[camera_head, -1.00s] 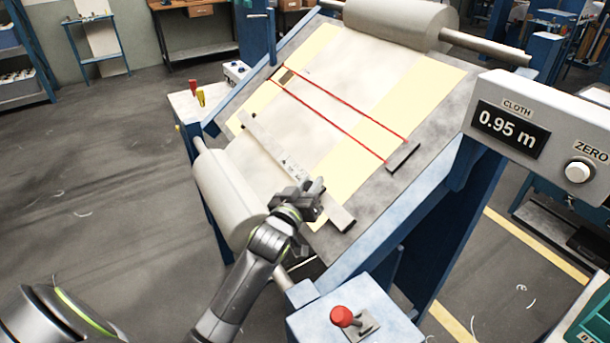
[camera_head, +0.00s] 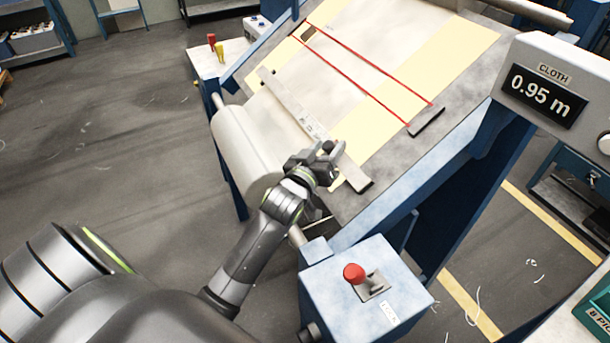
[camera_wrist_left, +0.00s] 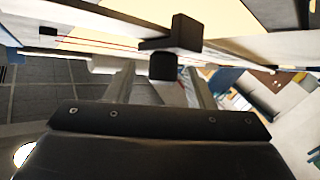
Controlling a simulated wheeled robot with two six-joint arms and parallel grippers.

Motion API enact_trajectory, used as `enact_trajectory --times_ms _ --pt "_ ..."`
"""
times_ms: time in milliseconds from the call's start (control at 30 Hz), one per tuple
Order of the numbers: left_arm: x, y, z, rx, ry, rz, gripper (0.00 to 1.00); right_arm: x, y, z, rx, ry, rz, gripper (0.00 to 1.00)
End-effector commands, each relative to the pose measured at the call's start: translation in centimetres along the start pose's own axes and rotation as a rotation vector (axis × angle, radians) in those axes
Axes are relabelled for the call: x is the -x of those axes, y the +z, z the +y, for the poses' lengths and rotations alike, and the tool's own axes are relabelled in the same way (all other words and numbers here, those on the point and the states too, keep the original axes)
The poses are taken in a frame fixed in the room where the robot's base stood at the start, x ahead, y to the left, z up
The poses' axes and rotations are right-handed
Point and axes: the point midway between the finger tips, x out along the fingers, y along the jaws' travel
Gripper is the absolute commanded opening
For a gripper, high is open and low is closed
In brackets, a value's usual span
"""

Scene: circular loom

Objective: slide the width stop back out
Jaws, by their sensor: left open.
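A pale measuring bar (camera_head: 290,102) lies slantwise across the near part of the cloth table. A small dark knob (camera_head: 328,146), which I take to be the width stop, shows on the bar near its lower right end. In the left wrist view a dark knob (camera_wrist_left: 162,66) hangs below a dark block (camera_wrist_left: 184,32) at the bar. My left gripper (camera_head: 335,164) is open at the bar by the knob. In the wrist view its fingers stand on either side of the knob, and I cannot tell whether they touch it. My right gripper is out of view.
Red lines (camera_head: 370,92) cross the cloth to a dark strip (camera_head: 427,121). A cloth roll (camera_head: 245,150) is at the table's near left edge. A blue box with a red-topped lever (camera_head: 354,274) stands in front. The display (camera_head: 541,95) reads 0.95 m.

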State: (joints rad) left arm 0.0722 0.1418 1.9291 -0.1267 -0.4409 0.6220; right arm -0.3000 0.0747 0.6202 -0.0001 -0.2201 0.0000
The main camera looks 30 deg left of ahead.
Motion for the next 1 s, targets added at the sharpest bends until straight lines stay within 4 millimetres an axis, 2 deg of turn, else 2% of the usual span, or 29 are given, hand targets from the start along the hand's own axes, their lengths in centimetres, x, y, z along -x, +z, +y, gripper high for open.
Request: enact_trajectory --times_ms 600,800,1000 --pt "12.4 0.3 -0.1 0.004 0.0 -0.002 0.48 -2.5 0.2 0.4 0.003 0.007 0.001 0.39" --pt "15.0 0.2 0.0 0.004 0.001 0.0 0.48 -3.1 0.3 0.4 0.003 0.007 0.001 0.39" --pt "16.0 0.1 0.1 0.004 0.002 0.0 0.48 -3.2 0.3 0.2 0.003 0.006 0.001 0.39"
